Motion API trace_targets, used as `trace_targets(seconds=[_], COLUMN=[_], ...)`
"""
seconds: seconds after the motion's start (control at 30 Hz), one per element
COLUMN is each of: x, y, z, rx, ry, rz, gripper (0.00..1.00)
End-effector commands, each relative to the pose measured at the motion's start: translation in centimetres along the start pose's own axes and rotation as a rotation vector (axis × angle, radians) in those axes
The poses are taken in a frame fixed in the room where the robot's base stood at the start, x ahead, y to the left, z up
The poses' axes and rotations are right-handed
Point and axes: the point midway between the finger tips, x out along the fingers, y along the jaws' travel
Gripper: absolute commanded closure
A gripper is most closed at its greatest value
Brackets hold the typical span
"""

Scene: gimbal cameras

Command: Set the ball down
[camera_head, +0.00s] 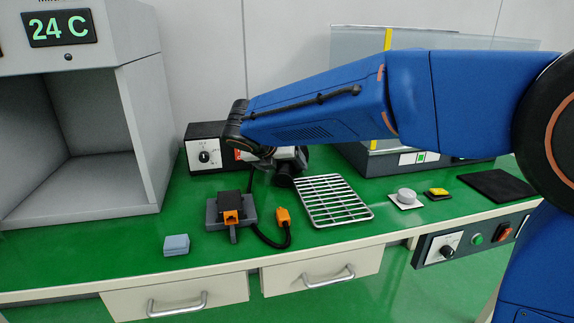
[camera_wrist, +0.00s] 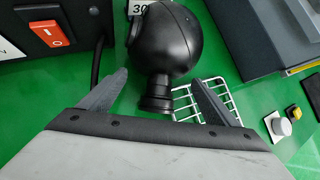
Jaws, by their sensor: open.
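The ball (camera_wrist: 168,40) is a glossy black sphere with a ribbed neck and a side knob, at the top middle of the wrist view. My gripper (camera_wrist: 160,78) is open, with its two dark fingers spread to either side of the ball's neck. I see no finger closed on it. In the head view my gripper (camera_head: 272,156) is over the back of the green bench, and a dark rounded part (camera_head: 287,173) shows below it. My arm hides most of the ball there, and what it rests on is hidden.
A wire rack (camera_head: 337,201) lies right of the gripper. An orange-and-black clamp device (camera_head: 231,209) with a cable and a grey block (camera_head: 176,245) are nearer the front. A black dial box (camera_head: 206,147) stands behind left, and a large grey chamber (camera_head: 140,120) at far left.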

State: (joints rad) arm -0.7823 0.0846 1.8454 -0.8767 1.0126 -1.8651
Motion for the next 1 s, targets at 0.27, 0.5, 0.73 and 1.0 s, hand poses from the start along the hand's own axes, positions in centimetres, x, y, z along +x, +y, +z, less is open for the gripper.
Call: trace_targets(seconds=[0.27, 0.5, 0.73, 1.0], x=[1.45, 1.42, 1.36, 1.12], y=[0.02, 0.02, 0.01, -0.05], z=[0.00, 0.01, 0.09, 0.34], rx=[0.001, 0.001, 0.002, 0.002], ry=[0.000, 0.000, -0.001, -0.002], rz=[0.001, 0.001, 0.001, 0.002], gripper=[0.17, 0.55, 0.96, 1.00])
